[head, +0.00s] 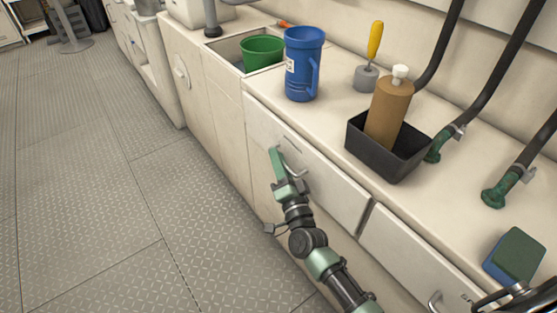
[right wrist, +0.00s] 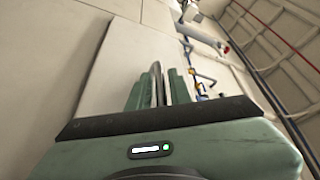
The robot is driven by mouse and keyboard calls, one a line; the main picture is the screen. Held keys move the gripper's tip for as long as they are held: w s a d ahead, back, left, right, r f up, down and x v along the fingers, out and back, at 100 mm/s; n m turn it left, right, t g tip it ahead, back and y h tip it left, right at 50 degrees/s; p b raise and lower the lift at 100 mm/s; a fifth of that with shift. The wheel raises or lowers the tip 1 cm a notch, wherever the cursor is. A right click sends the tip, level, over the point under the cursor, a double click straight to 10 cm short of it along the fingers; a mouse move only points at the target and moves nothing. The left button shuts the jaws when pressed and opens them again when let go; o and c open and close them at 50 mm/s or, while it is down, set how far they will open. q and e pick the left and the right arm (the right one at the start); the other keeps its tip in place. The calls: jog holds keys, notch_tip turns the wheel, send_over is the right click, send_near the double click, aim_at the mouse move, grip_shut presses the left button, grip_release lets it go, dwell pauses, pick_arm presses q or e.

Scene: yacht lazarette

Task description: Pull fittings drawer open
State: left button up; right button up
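A white drawer front (head: 325,190) sits in the counter's side, looking flush with it. Its curved metal handle (head: 293,163) also shows in the right wrist view (right wrist: 156,78). My right gripper (head: 285,168) is at this handle. In the right wrist view the green fingers (right wrist: 158,92) stand close on either side of the handle bar; whether they press on it I cannot tell. A second drawer front (head: 408,258) lies to the right, with its own handle (head: 435,301). No label clearly readable as fittings shows. My left gripper is not in view.
On the counter stand a blue jug (head: 302,70), a green bucket (head: 262,51) in a recess, a black bin (head: 372,158) holding a brown bottle (head: 388,112), a yellow-handled tool (head: 374,45) and a sponge (head: 513,256). Open floor (head: 90,180) lies left of the drawers.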

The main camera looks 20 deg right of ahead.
grip_shut()
dwell(1.4)
